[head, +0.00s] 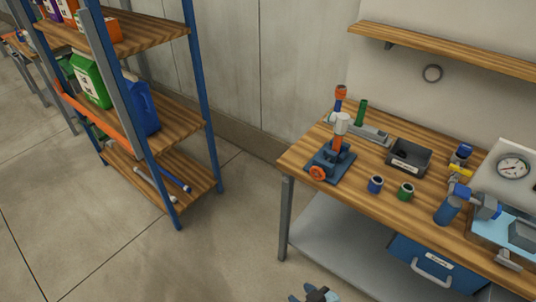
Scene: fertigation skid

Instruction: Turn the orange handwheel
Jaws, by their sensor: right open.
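The orange handwheel (318,173) is on the front of a dark blue fixture (332,160) at the left end of the wooden workbench (298,156). An orange upright with a pale grey cap (342,123) rises from the same fixture. My right gripper (315,294) is at the bottom edge of the head view, partly cut off. It is open and well apart from the handwheel, lower in the picture. My left gripper is not in view.
A blue cup (375,184), a green cup (406,190) and a dark tray (408,157) stand right of the fixture. A gauge panel (513,168) is farther right. A blue drawer (437,268) hangs below. Shelving (176,150) stands left, with free floor (230,240) between.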

